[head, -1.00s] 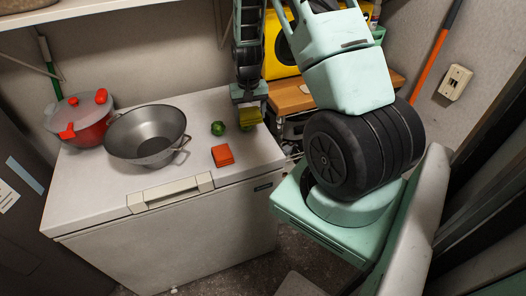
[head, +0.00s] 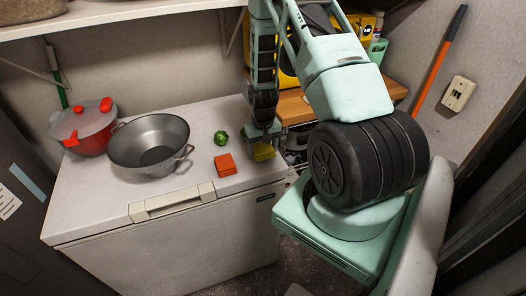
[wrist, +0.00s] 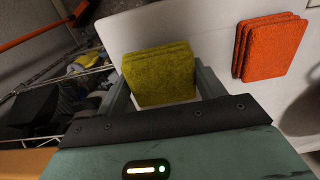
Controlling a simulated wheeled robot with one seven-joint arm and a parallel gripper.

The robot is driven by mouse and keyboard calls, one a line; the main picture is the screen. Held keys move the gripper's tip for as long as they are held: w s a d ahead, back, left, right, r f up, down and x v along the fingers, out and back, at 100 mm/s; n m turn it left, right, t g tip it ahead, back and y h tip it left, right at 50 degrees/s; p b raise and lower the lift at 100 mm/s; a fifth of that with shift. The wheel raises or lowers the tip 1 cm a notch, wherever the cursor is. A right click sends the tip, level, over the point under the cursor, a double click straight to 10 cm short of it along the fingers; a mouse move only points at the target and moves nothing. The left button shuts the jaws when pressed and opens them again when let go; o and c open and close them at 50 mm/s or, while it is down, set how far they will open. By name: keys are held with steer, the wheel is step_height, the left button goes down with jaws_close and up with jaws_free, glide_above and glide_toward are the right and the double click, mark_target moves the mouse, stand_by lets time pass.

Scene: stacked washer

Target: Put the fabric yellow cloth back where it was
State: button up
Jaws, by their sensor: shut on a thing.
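The yellow cloth (wrist: 160,75) is a folded, olive-yellow stack. My gripper (wrist: 160,88) is shut on it, with a finger on each side of the cloth in the wrist view. In the head view the yellow cloth (head: 263,152) shows under my gripper (head: 262,146), over the right end of the white chest freezer's top (head: 110,185). I cannot tell whether the cloth touches the surface. The orange cloth (head: 225,164), also folded, lies flat on the freezer to the left of my gripper. It also shows at the upper right in the wrist view (wrist: 270,47).
A green vegetable (head: 221,138) sits behind the orange cloth. A grey colander (head: 149,142) and a red pot (head: 84,128) stand further left. A wooden surface (head: 296,106) is behind my gripper, and a wire rack (wrist: 60,75) with dark items lies beyond the freezer's edge.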

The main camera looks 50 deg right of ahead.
steer(key=shift+f, duration=1.2)
steer(key=shift+f, duration=0.2)
steer(key=o, duration=1)
steer(key=shift+r, duration=0.1)
